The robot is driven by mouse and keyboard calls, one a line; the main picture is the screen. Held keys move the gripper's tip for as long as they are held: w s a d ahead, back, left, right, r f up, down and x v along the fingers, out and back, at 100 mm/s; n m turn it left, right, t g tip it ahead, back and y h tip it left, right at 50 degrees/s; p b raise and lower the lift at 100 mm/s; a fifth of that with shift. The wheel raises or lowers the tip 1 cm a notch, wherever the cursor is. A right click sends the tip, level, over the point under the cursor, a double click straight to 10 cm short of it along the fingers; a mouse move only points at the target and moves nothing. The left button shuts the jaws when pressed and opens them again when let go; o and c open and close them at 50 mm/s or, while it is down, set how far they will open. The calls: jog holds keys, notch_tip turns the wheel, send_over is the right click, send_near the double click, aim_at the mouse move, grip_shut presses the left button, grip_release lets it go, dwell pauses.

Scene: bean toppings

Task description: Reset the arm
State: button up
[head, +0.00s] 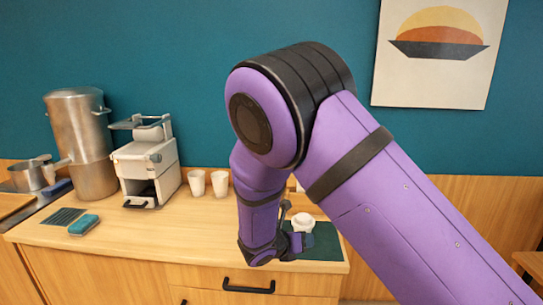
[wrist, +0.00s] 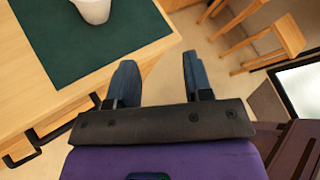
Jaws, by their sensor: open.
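My purple arm spans the middle and right of the head view, its wrist low at the counter's front right. My gripper (head: 302,242) is partly hidden there. In the wrist view my gripper (wrist: 157,68) is open, with two dark blue fingers apart and nothing between them. Floor and the counter edge show beyond the fingers. A white cup (wrist: 92,8) stands on a dark green mat (wrist: 95,42) to the left of the fingers, apart from them. In the head view the cup (head: 302,222) and mat (head: 325,240) show just behind my gripper.
The wooden counter (head: 170,235) holds a steel urn (head: 83,140), a white machine (head: 148,165), two white cups (head: 197,182) and a teal sponge (head: 84,225) at the left. Wooden stools (wrist: 270,40) stand on the floor in the wrist view. A picture (head: 440,50) hangs behind.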

jog(key=s+d+r+m+g+y, duration=0.25)
jog(key=s+d+r+m, duration=0.35)
jog(key=d+r+m, duration=0.35)
jog(key=s+d+r+m+g+y, duration=0.1)
jog(key=s+d+r+m+g, duration=0.4)
jog(key=d+r+m, duration=0.5)
jog(key=s+d+r+m+t+y, duration=0.1)
jog(key=s+r+m+y, duration=0.1)
jog(key=s, duration=0.5)
jog(key=s+r+m+t+y, duration=0.1)
jog(key=s+r+m+y, duration=0.1)
jog(key=s+r+m, duration=0.3)
jog(key=s+d+r+m+t+y, duration=0.1)
jog(key=s+r+m+t+y, duration=0.1)
jog(key=s+m, duration=0.4)
jog(key=s+r, duration=0.1)
jog(key=s, duration=0.3)
jog(key=shift+d+r, duration=0.35)
jog(key=shift+r, duration=0.05)
